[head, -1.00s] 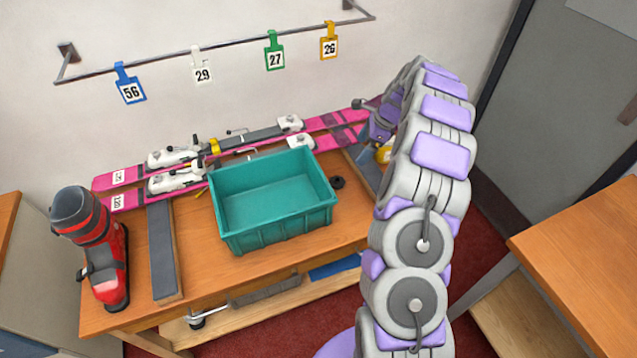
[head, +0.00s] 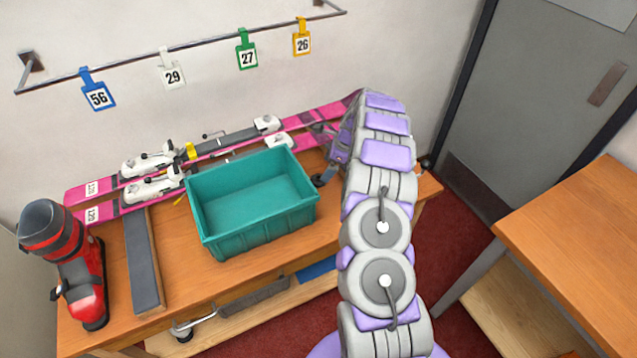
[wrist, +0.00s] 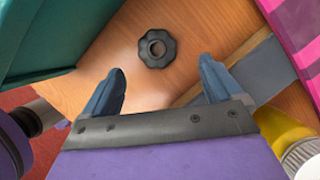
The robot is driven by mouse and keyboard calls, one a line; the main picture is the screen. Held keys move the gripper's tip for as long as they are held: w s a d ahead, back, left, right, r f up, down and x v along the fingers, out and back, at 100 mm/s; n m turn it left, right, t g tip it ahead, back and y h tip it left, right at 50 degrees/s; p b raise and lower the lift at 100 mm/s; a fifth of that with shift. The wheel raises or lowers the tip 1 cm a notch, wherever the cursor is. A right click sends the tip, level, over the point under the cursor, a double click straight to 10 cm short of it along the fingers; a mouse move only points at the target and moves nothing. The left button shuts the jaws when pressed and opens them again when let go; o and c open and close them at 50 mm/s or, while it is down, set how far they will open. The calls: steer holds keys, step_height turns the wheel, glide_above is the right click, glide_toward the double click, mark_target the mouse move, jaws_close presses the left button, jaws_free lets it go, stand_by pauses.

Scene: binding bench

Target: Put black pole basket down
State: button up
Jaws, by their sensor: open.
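The black pole basket (wrist: 157,48), a small lobed ring with a hole in its middle, lies flat on the wooden bench. It also shows in the head view (head: 318,181), just right of the teal bin. My gripper (wrist: 160,80) is open and empty, its two blue-grey fingers spread apart. The basket is just beyond the fingertips, roughly centred on the gap, and I see no finger touching it. In the head view my arm hides most of the gripper.
The teal bin (head: 252,205) stands close left of the basket. Pink skis (head: 110,187) lie along the back. A yellow bottle (wrist: 283,130) is close beside my right finger in the wrist view. A red boot (head: 77,265) stands at the left end.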

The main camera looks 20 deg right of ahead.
steer(key=b+x, duration=0.2)
steer(key=x, duration=0.4)
steer(key=shift+s+a, duration=0.1)
steer(key=shift+a, duration=0.05)
steer(key=c, duration=1.2)
steer(key=shift+r, duration=0.1)
